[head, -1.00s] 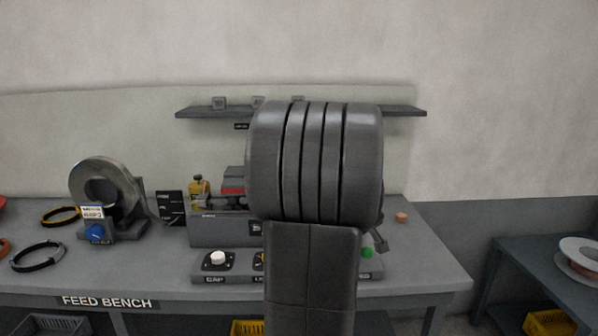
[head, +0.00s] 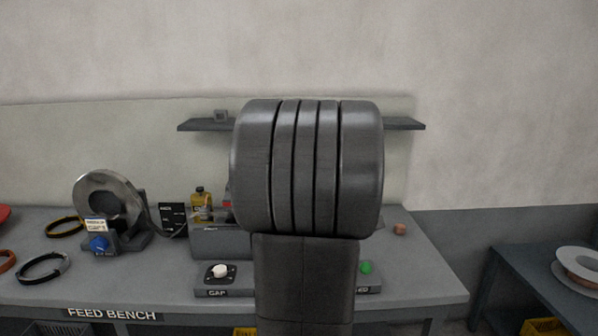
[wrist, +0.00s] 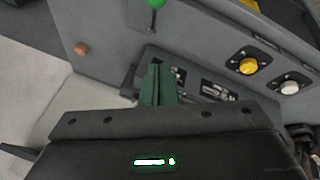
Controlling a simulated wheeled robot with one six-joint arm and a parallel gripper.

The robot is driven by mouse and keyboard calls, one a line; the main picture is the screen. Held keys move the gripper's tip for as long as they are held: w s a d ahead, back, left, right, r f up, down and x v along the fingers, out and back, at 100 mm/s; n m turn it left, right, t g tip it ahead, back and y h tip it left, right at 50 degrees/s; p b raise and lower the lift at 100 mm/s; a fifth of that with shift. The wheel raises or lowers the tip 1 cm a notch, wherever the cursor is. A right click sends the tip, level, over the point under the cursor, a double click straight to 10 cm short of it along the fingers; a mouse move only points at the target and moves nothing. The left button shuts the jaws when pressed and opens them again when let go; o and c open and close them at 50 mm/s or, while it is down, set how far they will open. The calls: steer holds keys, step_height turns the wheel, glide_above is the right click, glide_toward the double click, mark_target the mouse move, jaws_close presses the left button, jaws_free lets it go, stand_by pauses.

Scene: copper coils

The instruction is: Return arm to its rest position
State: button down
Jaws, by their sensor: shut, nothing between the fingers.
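My arm (head: 307,200) stands upright in the middle of the head view and hides my gripper there. In the wrist view my gripper (wrist: 157,84) shows as two green fingers pressed together with nothing between them. They are in front of the feed bench's control panel, and I see no contact with it. The dark gripper body with a green light fills the bottom of that view.
A shelf (head: 400,124) hangs behind my arm. A side table with a spool (head: 582,265) stands right.

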steer(key=shift+v, duration=1.1)
